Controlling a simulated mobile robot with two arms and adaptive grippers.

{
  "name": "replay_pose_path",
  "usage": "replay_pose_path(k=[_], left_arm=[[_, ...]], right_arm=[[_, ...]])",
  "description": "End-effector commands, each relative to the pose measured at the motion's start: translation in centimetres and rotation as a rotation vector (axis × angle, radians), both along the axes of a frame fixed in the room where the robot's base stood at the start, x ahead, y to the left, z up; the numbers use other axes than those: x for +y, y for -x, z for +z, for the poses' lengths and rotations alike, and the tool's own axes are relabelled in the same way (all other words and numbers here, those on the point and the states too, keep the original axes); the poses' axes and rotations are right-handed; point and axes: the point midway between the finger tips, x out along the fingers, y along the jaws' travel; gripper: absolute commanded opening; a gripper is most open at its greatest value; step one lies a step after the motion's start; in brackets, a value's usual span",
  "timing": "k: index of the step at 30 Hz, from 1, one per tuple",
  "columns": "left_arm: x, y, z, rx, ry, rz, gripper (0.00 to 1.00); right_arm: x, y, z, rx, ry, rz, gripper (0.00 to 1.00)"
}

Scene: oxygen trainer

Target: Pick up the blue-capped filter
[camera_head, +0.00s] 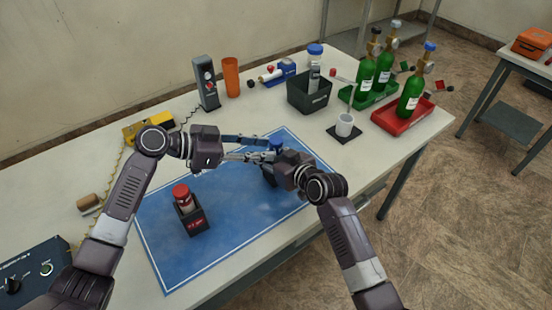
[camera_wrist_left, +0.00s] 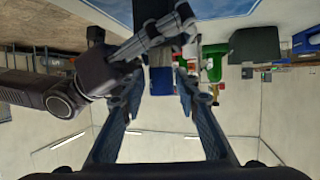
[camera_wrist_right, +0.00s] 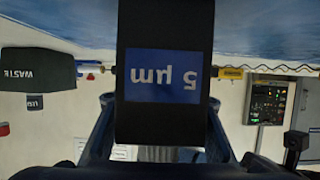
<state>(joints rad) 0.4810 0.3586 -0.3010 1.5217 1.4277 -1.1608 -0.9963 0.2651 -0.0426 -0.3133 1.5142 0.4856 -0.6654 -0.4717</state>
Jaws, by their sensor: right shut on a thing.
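The blue cap of the filter (camera_head: 276,144) shows in the head view at the far right part of the blue mat. Below it, a black holder (camera_head: 268,177) is mostly hidden by my right gripper. In the right wrist view, this black holder with a blue "5 µm" label (camera_wrist_right: 163,76) fills the space between the fingers of my right gripper (camera_wrist_right: 160,112), which is shut on it. My left gripper (camera_head: 270,150) reaches in from the left with its fingers apart, its tips at the blue cap. A dark blue thing (camera_wrist_left: 160,80) shows between them in the left wrist view. Contact is unclear.
A red-capped filter (camera_head: 182,194) stands in another black holder (camera_head: 195,222) on the blue mat (camera_head: 235,225). A black bin (camera_head: 308,97) holds a blue-capped bottle (camera_head: 314,70). The mat's front is clear.

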Motion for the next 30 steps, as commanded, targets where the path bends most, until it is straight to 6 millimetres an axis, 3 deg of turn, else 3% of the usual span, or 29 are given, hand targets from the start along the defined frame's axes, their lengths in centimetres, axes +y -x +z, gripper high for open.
replay_pose_path(k=[9,18,27,30], left_arm=[[-3.7,-1.5,-1.7,0.0,0.002,0.0,0.3],[-4.2,-1.7,-2.1,0.0,-0.001,0.001,0.3],[-4.2,-1.7,-2.1,0.0,-0.001,0.001,0.0],[-4.2,-1.7,-2.1,0.0,-0.001,0.001,0.0]], right_arm=[[0.0,0.0,0.0,0.0,0.0,0.0,0.0],[0.0,0.0,0.0,0.001,0.001,0.0,0.0],[0.0,0.0,0.0,0.001,0.001,0.0,0.0],[0.0,0.0,0.0,0.001,0.0,0.0,0.0]])
